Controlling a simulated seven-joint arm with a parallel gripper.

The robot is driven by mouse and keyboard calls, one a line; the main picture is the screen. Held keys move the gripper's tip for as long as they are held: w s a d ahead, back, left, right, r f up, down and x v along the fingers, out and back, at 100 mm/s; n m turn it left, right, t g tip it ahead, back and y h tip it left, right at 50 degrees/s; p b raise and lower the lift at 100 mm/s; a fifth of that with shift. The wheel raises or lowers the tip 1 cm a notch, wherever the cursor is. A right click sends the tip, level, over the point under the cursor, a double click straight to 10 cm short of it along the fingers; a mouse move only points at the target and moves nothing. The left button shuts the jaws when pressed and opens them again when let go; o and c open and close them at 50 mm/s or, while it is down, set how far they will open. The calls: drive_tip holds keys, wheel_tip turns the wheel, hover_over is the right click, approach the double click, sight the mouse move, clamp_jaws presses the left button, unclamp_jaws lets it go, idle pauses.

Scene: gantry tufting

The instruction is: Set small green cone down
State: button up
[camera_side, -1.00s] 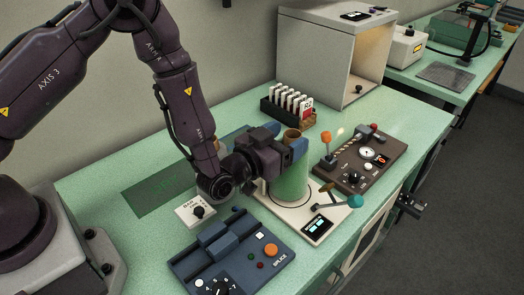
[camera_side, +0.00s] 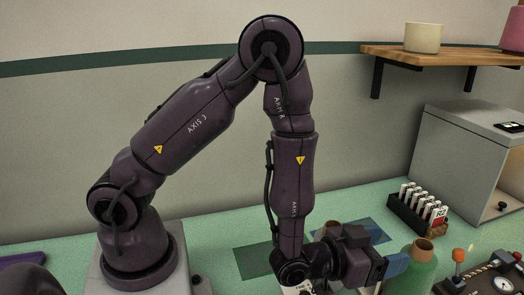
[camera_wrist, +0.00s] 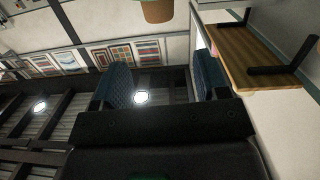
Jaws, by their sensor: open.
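A green cone (camera_side: 418,272) with a brown tip stands upright at the lower right of the side view, its base cut off by the frame edge. My gripper (camera_side: 391,250) points right, with its blue fingers apart, just left of the cone. Whether a finger still touches the cone cannot be told. In the wrist view my gripper (camera_wrist: 163,78) is open with nothing seen between its fingers, and the cone does not show there.
Another brown-tipped object (camera_side: 328,229) stands behind my wrist, partly hidden. A black rack of cards (camera_side: 418,212), a grey box (camera_side: 468,155) and a control panel (camera_side: 484,279) are to the right. A wooden shelf (camera_side: 455,57) hangs above.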

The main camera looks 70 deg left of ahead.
drive_tip(key=s+a+r+g+h, duration=0.15)
drive_tip(key=a+r+g, duration=0.3)
drive_tip(key=r, duration=0.75)
drive_tip(key=s+a+r+g+y, duration=0.1)
drive_tip(key=s+a+r+g, duration=0.1)
drive_tip(key=s, duration=0.7)
drive_tip(key=s+a+r+g+y, duration=0.1)
drive_tip(key=s+a+r+g, duration=0.2)
drive_tip(key=s, duration=0.6)
drive_tip(key=shift+s+a+r+g, duration=0.2)
drive_tip(key=shift+a+g, duration=0.55)
drive_tip(key=shift+a, duration=0.45)
